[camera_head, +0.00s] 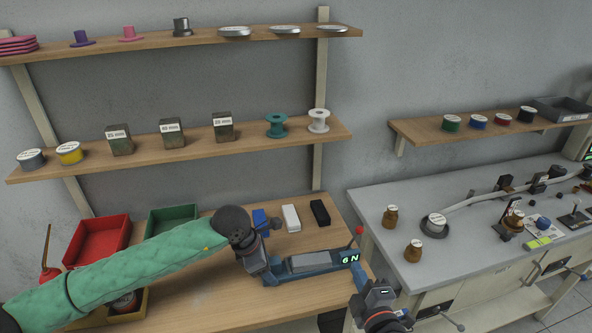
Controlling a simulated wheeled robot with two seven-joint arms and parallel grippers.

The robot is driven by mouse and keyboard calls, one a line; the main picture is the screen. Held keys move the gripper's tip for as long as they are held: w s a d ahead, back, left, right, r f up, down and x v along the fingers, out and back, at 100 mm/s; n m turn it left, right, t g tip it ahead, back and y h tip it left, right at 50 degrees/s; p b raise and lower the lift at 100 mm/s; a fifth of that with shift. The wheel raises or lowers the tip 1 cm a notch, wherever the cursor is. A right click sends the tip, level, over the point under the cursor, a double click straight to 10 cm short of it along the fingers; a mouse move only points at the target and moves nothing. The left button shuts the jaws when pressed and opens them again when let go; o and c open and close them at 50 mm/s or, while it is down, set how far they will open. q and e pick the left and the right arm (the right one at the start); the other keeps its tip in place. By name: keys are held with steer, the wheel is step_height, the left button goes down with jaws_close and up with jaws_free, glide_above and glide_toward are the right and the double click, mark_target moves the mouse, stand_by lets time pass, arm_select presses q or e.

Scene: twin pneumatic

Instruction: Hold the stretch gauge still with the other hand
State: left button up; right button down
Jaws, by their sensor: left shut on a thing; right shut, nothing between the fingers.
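The stretch gauge (312,263) is a blue and grey bar-shaped device lying on the wooden bench. Its green display at the right end reads 6 N, and a red-tipped post stands behind that end. My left gripper (266,274), on the green-sleeved arm, is shut at the gauge's left end. What exactly lies between its fingers is too small to tell. My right gripper (362,284) comes up from the bottom, shut and empty, close to the display end. Whether it touches the gauge I cannot tell.
Blue, white (291,218) and black (320,212) blocks lie behind the gauge. Red (97,242) and green (171,219) bins stand at the left. Shelves with spools and labelled blocks hang above. A grey workbench (385,249) with bottles is at the right. The bench front is mostly clear.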

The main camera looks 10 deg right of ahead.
arm_select(q)
steer(key=o, duration=1.2)
steer(key=shift+o, duration=0.2)
